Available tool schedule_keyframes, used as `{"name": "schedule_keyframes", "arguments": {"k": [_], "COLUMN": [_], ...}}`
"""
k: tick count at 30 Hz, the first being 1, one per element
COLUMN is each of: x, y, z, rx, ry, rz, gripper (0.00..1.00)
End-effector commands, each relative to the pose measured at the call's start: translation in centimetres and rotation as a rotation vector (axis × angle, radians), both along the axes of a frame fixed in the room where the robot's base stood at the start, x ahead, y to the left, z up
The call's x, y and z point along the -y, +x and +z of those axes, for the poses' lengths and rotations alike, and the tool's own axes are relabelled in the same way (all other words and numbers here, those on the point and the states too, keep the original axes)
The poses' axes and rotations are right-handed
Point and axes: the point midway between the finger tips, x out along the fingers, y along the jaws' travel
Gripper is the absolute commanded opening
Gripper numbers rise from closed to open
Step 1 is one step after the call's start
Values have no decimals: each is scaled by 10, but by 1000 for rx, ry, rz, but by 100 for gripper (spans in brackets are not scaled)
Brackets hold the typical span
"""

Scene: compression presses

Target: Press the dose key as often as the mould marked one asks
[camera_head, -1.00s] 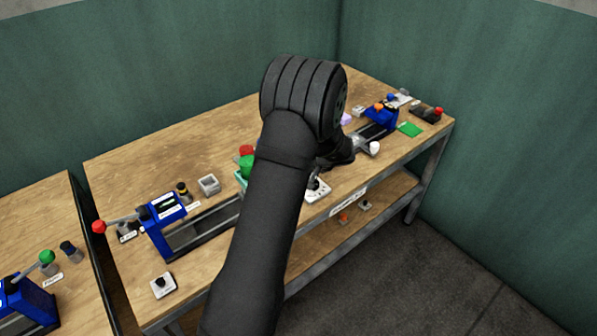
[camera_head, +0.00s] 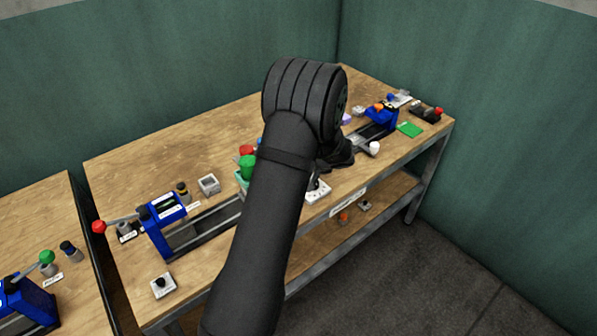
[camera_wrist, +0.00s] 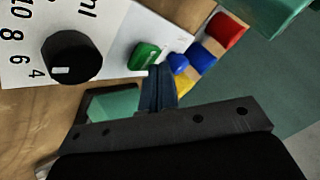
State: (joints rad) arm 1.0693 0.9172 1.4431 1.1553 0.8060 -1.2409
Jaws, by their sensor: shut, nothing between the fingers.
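In the wrist view a green key (camera_wrist: 144,55) sits on a white panel (camera_wrist: 112,40), beside a black dial (camera_wrist: 73,58) with numbers and "ml" printed around it. I take the green key for the dose key. My gripper (camera_wrist: 159,72) is shut and empty, its tips just beside the green key's lower right edge; I cannot tell whether they touch it. In the head view my arm hides the gripper and most of the panel (camera_head: 318,192). I cannot make out which mould is marked one.
Red (camera_wrist: 222,31), blue and yellow blocks lie right of the panel. A teal container (camera_wrist: 112,105) is partly behind my gripper. In the head view, blue presses (camera_head: 160,212) stand at left and at far right (camera_head: 381,115). A grey square part (camera_head: 209,185) lies on the bench.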

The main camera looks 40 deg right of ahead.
Motion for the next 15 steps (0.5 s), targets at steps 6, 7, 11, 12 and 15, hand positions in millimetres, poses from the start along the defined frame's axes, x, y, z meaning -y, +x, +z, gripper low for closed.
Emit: {"name": "schedule_keyframes", "arguments": {"k": [6, 7, 11, 12, 15], "x": [0, 0, 0, 0, 0], "y": [0, 0, 0, 0, 0], "z": [-2, -2, -4, -4, -6], "rx": [0, 0, 0, 0, 0], "ry": [0, 0, 1, 1, 1], "rz": [0, 0, -1, -1, -1], "gripper": [0, 0, 0, 0, 0]}}
